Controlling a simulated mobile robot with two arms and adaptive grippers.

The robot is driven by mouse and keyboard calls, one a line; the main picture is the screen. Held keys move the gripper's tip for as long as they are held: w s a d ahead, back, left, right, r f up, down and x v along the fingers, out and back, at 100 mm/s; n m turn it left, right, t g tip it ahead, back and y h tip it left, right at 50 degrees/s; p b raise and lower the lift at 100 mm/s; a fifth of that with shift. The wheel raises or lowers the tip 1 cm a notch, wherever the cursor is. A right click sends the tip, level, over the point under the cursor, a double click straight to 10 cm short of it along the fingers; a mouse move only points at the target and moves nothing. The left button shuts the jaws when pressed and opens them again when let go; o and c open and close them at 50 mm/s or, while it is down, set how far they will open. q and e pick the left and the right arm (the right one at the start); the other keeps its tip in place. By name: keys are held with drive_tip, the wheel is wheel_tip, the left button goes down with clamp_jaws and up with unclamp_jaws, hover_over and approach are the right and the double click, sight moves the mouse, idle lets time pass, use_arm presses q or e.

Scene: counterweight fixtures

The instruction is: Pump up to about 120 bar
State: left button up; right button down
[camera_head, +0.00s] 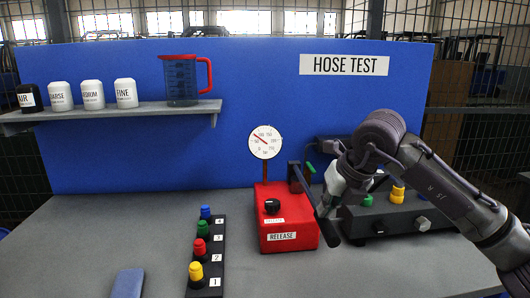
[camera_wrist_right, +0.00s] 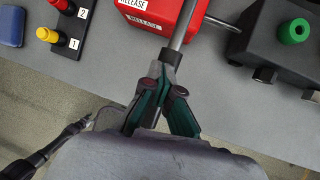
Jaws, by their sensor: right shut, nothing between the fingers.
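The red hand pump (camera_head: 287,236) stands on the bench with a black release knob (camera_head: 271,206) on top. Its round white gauge (camera_head: 265,142) has a needle pointing to the upper left; the exact reading is too small to tell. The pump's dark lever (camera_head: 304,191) slants down toward the front right. My right gripper (camera_head: 325,208) is at the lever's outer part. In the wrist view its green-lined fingers (camera_wrist_right: 164,70) are closed together at the lever's rod (camera_wrist_right: 187,25), with nothing between them. Whether they touch it is unclear. My left gripper is not in view.
A dark manifold box (camera_head: 400,215) with green and yellow caps stands close right of the lever. A black strip with several coloured, numbered caps (camera_head: 205,258) lies left. A blue block (camera_head: 128,284) lies front left. The shelf (camera_head: 150,111) holds jars and a jug.

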sight(326, 221)
wheel_tip(326, 221, down, 3)
drive_tip(key=shift+d+f+b, duration=0.1)
drive_tip(key=shift+f+b, duration=0.1)
drive_tip(key=shift+b, duration=0.7)
drive_tip(key=shift+w+r+p, duration=0.1)
drive_tip(key=shift+r+p, duration=0.55)
use_arm(q)
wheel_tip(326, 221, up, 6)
drive_tip(key=p, duration=0.8)
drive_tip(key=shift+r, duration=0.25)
use_arm(e)
wheel_tip(326, 221, up, 12)
drive_tip(key=shift+f, duration=0.15)
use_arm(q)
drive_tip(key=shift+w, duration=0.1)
